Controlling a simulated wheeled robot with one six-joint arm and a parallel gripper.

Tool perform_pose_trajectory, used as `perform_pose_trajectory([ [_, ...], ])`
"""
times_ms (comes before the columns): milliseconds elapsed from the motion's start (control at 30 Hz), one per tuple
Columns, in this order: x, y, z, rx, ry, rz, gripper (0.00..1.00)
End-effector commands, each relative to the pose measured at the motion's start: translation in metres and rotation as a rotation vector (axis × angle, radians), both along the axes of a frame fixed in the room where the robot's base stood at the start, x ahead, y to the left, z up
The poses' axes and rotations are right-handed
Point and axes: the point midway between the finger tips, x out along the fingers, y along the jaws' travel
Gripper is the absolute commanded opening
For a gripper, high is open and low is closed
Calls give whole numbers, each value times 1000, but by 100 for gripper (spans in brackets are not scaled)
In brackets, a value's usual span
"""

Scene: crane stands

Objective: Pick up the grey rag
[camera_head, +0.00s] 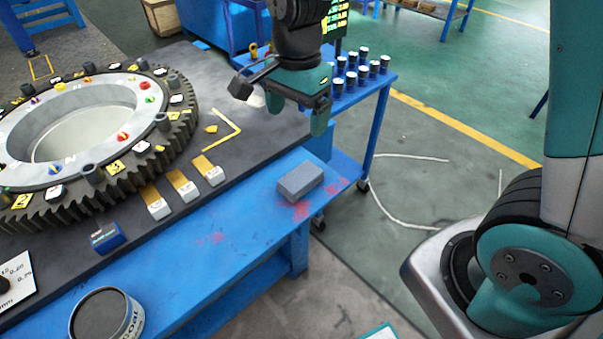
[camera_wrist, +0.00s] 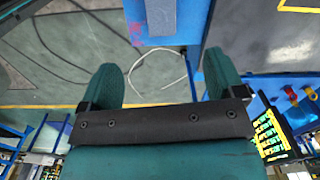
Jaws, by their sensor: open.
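A grey, flat, block-shaped thing (camera_head: 301,182) lies on the blue front ledge of the workbench, with red smears beside it. It is the nearest match to the grey rag, but I cannot tell whether it is cloth. In the wrist view, a grey piece (camera_wrist: 161,16) on the blue ledge shows at the top edge, partly cut off. My gripper (camera_head: 297,112) is open and empty. It is up and behind the grey thing in the head view. In the wrist view, my gripper's fingers (camera_wrist: 160,70) are wide apart with floor and a pale cable between them.
A large toothed ring (camera_head: 185,135) fills the left of the dark bench top. Yellow-and-white blocks (camera_head: 183,187), a blue box (camera_head: 106,238) and a round tin (camera_head: 105,315) sit nearer the front.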

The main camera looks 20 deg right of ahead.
Motion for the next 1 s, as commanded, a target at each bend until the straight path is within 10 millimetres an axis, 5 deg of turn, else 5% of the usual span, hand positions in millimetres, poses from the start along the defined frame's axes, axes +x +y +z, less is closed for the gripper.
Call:
perform_pose_trajectory([
  [167, 8, -3, -18, -24, 8, -106, 88],
  [600, 7, -4, -111, -23, 8, -105, 88],
  [1000, 5, -9, -149, -23, 10, -105, 88],
])
